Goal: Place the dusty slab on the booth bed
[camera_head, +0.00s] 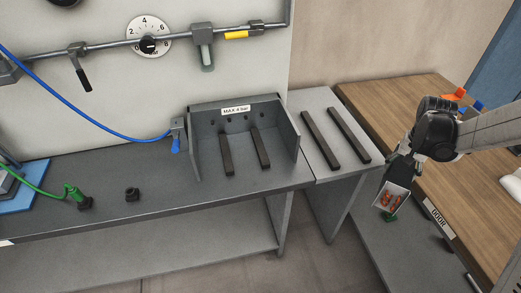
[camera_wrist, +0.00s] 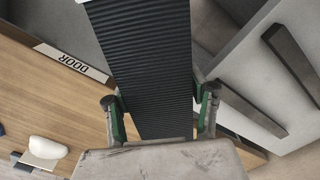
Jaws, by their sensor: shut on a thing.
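My gripper (camera_head: 402,172) hangs at the right in the head view, over the gap by the wooden bench. In the wrist view my gripper (camera_wrist: 160,103) is shut on a long black ribbed slab (camera_wrist: 143,55), with one green-padded finger on each side. In the head view, a pale face with red marks (camera_head: 392,198) shows below my gripper; it seems to be one end of the slab. The booth bed (camera_head: 243,160) is the floor of a grey open box labelled "MAX 4 bar", left of my gripper. It has two dark parallel bars and holds no slab.
A grey side table (camera_head: 313,102) with two dark bars (camera_head: 348,135) stands between the booth and my gripper. The wooden bench (camera_head: 420,110) has a "DOOR" label (camera_head: 440,218). The booth has raised side walls. A blue hose (camera_head: 90,112) runs to its left side.

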